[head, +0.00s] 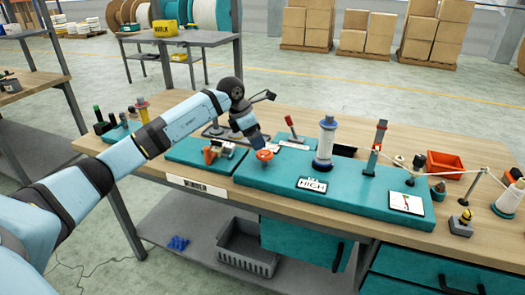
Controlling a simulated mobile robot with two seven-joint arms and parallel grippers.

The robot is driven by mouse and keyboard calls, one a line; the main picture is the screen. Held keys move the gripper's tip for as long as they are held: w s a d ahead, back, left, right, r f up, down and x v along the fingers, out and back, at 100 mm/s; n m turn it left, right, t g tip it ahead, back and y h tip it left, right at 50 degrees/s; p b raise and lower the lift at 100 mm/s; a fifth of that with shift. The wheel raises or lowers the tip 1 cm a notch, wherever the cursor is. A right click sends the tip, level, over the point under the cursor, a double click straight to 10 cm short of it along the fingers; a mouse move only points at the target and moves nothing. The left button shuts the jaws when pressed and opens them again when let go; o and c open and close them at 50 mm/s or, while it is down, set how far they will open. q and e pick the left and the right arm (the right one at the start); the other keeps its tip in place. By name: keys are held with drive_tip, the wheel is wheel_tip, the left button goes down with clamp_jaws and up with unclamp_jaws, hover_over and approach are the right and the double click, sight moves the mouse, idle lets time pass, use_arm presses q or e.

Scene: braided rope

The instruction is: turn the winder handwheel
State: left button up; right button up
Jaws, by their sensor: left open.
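The handwheel (264,155) is a small orange-red wheel at the left end of the teal winder base (283,181) on the workbench. My left gripper (258,141) points down just above the handwheel and looks close to it; I cannot tell whether it touches. Its jaws are open, though the fingers are small and partly hidden by the gripper body. A white spool (325,143) stands upright on the same base, behind a card reading HIGH (312,185). My right gripper is out of view.
A red-handled lever (289,122) stands behind the handwheel. An orange clamp-like device (216,150) sits to its left. A red bin (443,164) stands at the back right.

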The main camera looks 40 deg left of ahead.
sight(263, 153)
use_arm(q)
drive_tip(key=x, duration=0.6)
drive_tip(key=shift+w+d+f, duration=0.1)
drive_tip(key=shift+f, duration=0.15)
drive_tip(key=c, duration=0.9)
